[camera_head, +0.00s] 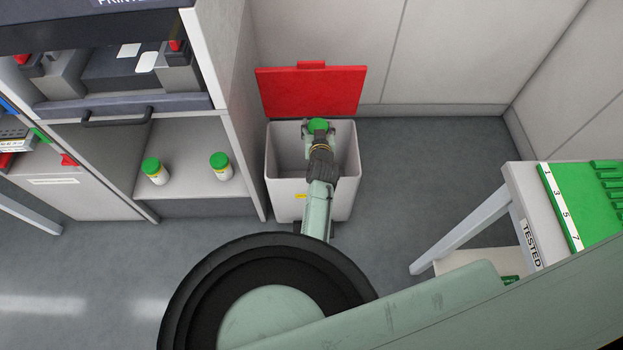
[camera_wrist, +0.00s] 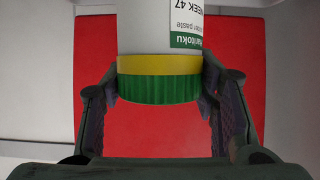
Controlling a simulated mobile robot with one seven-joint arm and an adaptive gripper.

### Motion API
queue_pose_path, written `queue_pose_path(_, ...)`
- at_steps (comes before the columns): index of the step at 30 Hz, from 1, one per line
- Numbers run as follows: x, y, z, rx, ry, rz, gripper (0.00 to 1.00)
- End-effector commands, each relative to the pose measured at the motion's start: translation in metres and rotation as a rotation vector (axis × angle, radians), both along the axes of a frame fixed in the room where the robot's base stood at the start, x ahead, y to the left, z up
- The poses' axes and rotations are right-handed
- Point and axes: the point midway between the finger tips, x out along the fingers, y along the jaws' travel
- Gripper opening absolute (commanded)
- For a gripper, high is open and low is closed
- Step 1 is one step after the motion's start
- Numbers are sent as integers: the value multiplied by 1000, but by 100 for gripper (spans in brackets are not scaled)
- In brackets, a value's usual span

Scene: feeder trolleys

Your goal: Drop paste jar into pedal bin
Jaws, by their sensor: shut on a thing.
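The paste jar (camera_wrist: 158,62) is white with a yellow band, a green ribbed lid and a printed label. In the head view its green lid (camera_head: 318,125) shows over the pedal bin. My gripper (camera_head: 318,138) is shut on the jar; in the wrist view its two fingers (camera_wrist: 159,92) stand on either side of the lid end. The pedal bin (camera_head: 348,198) is a light grey box on the floor with its red lid (camera_head: 310,92) raised at the back. My gripper and the jar are over the bin's opening. Part of the bin's inside is hidden by my arm.
Two more green-lidded jars, one at left (camera_head: 155,170) and one at right (camera_head: 221,165), stand on a cabinet shelf (camera_head: 190,187) left of the bin. The cabinet side (camera_head: 228,100) rises close to the bin. A table with a green numbered tray (camera_head: 580,205) stands at right. Floor is free between.

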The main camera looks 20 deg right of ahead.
Motion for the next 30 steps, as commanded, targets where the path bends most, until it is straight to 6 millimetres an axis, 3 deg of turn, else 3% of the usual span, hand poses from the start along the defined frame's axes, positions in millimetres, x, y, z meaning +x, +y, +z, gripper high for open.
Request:
queue_pose_path(12, 1, 0, -46, -3, -3, 1, 0)
queue_pose_path(24, 1, 0, -51, -3, -5, 1, 0)
queue_pose_path(25, 1, 0, -51, -3, -5, 1, 56)
queue_pose_path(30, 1, 0, -51, -2, -4, 0, 68)
